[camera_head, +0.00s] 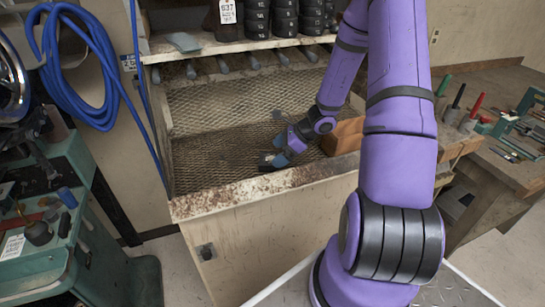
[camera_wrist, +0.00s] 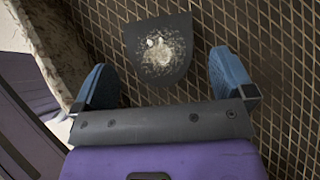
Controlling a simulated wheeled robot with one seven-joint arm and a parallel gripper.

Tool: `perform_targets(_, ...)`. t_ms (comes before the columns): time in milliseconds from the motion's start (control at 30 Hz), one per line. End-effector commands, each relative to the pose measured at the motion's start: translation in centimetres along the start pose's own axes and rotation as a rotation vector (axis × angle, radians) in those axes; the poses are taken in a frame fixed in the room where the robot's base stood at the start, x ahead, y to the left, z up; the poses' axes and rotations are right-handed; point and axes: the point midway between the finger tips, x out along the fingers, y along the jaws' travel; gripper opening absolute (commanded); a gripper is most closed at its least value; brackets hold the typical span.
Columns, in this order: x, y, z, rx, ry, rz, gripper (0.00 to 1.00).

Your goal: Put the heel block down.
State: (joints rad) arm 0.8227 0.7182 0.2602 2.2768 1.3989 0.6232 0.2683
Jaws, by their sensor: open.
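The heel block (camera_wrist: 160,48) is a dark, D-shaped piece with a whitish, worn patch on its upper face. In the wrist view it lies on the metal mesh (camera_wrist: 210,22), just ahead of and between my fingertips. My gripper (camera_wrist: 164,82) has two blue fingers spread wide, one to each side of the block, with clear gaps and no contact seen. In the head view my gripper (camera_head: 280,156) is low over the mesh bed of the bench, near its front edge. I cannot make the block out surely there.
A rusty, worn rim (camera_head: 262,188) runs along the bed's front. A brown block (camera_head: 343,137) stands right of my gripper. A shelf (camera_head: 240,45) with black lasts hangs above the bed. The mesh left of my gripper is clear. A tool bench (camera_head: 500,150) stands at the right.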

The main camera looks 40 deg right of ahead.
Motion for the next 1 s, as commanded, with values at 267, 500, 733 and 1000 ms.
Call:
perform_targets(267, -5.5, -0.1, 0.0, -0.001, 0.001, -0.003, 1.00)
perform_targets(500, -8.0, 0.0, 0.0, -0.001, 0.000, -0.001, 1.00)
perform_targets(733, -9.2, 1.0, 3.1, -0.143, 0.029, 0.031, 1.00)
perform_targets(1000, -12.0, 5.6, 11.4, -0.601, 0.125, 0.136, 1.00)
